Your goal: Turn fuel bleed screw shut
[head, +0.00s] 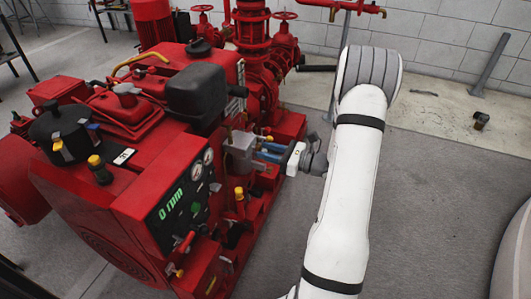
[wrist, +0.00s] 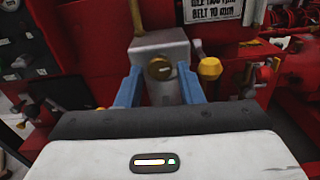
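The fuel bleed screw is a small brass screw head (wrist: 159,68) on the front of a grey metal block (wrist: 160,46). In the head view the grey block (head: 238,152) sits on the side of the red engine, and the screw cannot be made out there. My gripper (wrist: 159,72) points at the block with its two blue fingers spread wide. The screw shows between the fingertips, with a gap on both sides. In the head view my gripper (head: 262,151) is close to the block. I cannot tell whether the fingertips reach past the screw's face.
A yellow-capped fitting (wrist: 210,70) stands just right of the right finger. Red pump pipework (head: 262,60) stands behind.

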